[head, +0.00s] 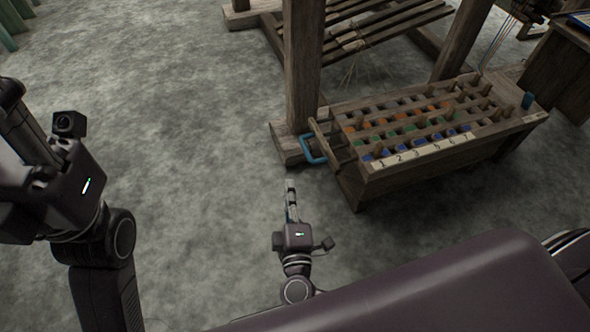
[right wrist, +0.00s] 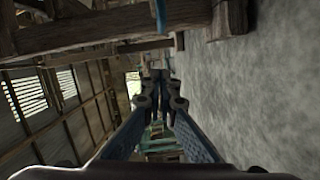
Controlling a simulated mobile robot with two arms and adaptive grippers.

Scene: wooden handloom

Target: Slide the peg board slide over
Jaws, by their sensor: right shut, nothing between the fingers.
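The peg board (head: 440,155) is a wooden box on the right in the head view, with rows of wooden pegs and orange, green and blue squares. Its slide (head: 330,141) sticks out at the box's left end and carries a blue handle (head: 313,151). My right gripper (head: 290,186) is shut and empty, below and left of the handle and apart from it. Its closed fingers (right wrist: 160,88) show in the right wrist view, with a blue piece (right wrist: 159,15), likely the handle, at the top edge. My left gripper (head: 22,118) is at the left edge; its fingers are not clear.
A thick wooden loom post (head: 302,70) stands just behind the handle, on a wooden foot (head: 288,148). The grey floor (head: 190,120) between my arms is clear.

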